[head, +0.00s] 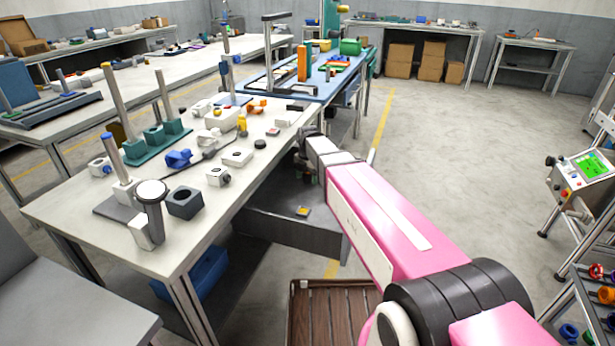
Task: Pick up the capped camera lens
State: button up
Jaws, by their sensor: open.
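No thing in the head view is clearly a capped camera lens. A small dark round piece (260,144) lies on the white table near its right edge, too small to tell whether it is the lens. My pink arm reaches forward along the right side of the table. My gripper (303,174) is at its far end, small and dark, beside the table's right edge and to the right of the dark piece. It is open, and I see nothing held in it.
The white table (75,213) carries a round-topped stand (152,192), a grey holed block (185,202), a green post base (157,140) and several small white parts. A dark grey box (290,228) stands below the table edge. The floor (460,150) to the right is clear.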

jog(key=c, duration=1)
jog(key=shift+r, duration=0.1)
jog(key=shift+c, duration=0.2)
